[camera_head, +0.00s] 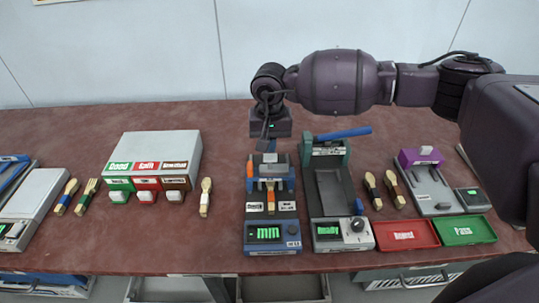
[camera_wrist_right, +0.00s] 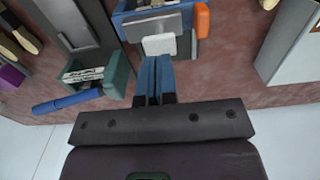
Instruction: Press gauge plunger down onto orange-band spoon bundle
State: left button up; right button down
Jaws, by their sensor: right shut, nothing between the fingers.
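The blue gauge press (camera_head: 285,248) stands mid-table with a lit green display at its front. Its grey plunger block (camera_head: 268,158) is at the back of the press; in the wrist view a pale block (camera_wrist_right: 158,45) sits on a grey plate there. My right gripper (camera_head: 266,143) points down over the back of the press, shut and empty. In the wrist view its blue fingertips (camera_wrist_right: 155,62) are at the pale block's edge; contact cannot be told.
A green-ended station (camera_head: 325,153) with a blue lever stands close on the right. Loose spoons (camera_head: 373,190), a red tray (camera_head: 405,234) and a green tray (camera_head: 464,230) are farther right. A grey box with labelled buttons (camera_head: 155,146) is left. Bare table lies behind the press.

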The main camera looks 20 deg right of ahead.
jog(key=shift+f+b, duration=1.05)
jog(key=shift+f, duration=0.8)
dwell(0.9)
jog(key=shift+r, duration=0.1)
jog(key=shift+r+p, duration=1.2)
jog(key=shift+r, duration=2.25)
jog(key=shift+f, duration=0.1)
